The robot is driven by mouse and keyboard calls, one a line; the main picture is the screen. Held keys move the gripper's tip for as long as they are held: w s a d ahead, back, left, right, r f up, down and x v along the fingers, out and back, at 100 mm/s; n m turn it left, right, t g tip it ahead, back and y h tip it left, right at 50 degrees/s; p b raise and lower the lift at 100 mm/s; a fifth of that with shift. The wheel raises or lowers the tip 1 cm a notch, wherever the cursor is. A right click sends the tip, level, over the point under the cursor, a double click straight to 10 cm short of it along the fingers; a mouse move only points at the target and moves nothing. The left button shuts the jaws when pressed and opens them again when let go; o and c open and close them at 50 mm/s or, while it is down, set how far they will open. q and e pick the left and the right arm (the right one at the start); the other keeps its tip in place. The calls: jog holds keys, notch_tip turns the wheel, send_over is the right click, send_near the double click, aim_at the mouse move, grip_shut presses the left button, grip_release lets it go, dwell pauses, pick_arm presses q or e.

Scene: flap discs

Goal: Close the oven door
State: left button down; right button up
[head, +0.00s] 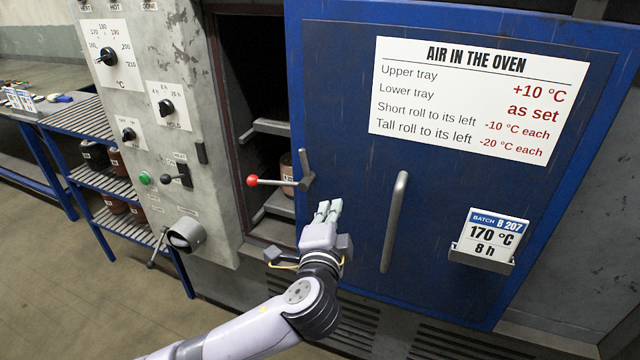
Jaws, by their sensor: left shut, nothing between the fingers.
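The blue oven door (340,130) stands partly open. A dark gap (250,70) shows between its left edge and the grey control panel. The door carries a vertical grey handle (394,222) and, at its left edge, a latch lever (283,182) with a red ball end. Inside the oven (262,150) I see rack rails and part of a roll. My left gripper (328,208) is shut and empty, in front of the door's lower left part, below the latch and left of the handle. I cannot tell whether it touches the door. My right gripper is not in view.
The grey control panel (190,60) with dials and switches is left of the opening. A slatted blue rack (85,118) with several rolls stands further left. A sign (478,98) and a batch card holder (487,240) are on the door. The floor (60,300) at lower left is clear.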

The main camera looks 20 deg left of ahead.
pick_arm(q)
jog(key=p, duration=0.3)
send_near(323, 175)
jog(key=w+d, duration=0.1)
jog(key=w+r, duration=0.1)
jog(key=w, duration=0.1)
jog(key=w+d, duration=0.1)
jog(key=shift+w+d+r, duration=0.2)
jog(key=shift+w+d, duration=0.1)
jog(key=shift+d, duration=0.05)
jog(key=a, duration=0.1)
jog(key=a+f, duration=0.1)
jog(key=a, duration=0.1)
jog(key=shift+s+f+p, duration=0.15)
jog(key=shift+f+p, duration=0.05)
jog(key=shift+p, duration=0.1)
jog(key=shift+s+a+f, duration=0.1)
jog(key=shift+a, duration=0.25)
jog(key=shift+f, duration=0.1)
